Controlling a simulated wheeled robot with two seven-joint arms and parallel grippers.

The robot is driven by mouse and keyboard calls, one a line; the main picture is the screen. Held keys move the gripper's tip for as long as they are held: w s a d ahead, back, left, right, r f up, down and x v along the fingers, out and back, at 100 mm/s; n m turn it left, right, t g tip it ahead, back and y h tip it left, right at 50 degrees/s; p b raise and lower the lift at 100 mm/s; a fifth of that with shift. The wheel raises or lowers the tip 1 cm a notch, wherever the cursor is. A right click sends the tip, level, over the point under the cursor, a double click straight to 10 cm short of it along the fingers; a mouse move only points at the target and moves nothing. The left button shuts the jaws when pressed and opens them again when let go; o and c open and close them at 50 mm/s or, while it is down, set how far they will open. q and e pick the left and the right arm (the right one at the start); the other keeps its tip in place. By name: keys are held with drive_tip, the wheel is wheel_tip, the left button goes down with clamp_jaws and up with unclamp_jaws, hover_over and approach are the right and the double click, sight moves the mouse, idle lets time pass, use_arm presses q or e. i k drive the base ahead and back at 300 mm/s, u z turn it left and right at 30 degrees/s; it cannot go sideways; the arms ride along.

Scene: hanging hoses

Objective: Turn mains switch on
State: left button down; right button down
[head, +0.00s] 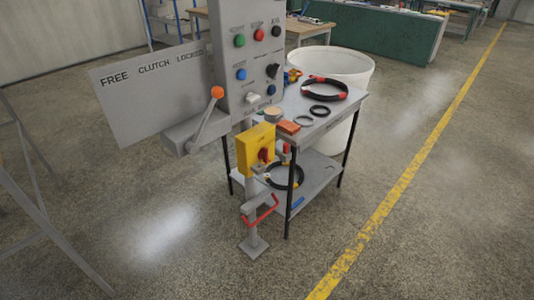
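A yellow switch box (256,150) with a red rotary handle (264,155) is mounted on a grey post, below a grey control panel (249,50). The handle looks tilted, but its exact setting is too small to read. The panel carries coloured buttons, a black knob (272,70) and a white switch (253,98). I cannot tell from any readable label which control is the mains switch. Neither of my grippers shows in the head view.
A lever with an orange knob (217,92) sticks out left, before a sign reading FREE CLUTCH LOCKED (150,85). A cart (318,125) with rings and tools stands right, a white bin (345,66) behind it. A red bar (262,213) juts low from the post. Floor in front is clear.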

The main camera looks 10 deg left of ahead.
sight(264, 154)
drive_tip(key=k, duration=0.4)
drive_tip(key=u, duration=0.45)
drive_tip(key=i, duration=1.4)
drive_tip(key=z, duration=0.5)
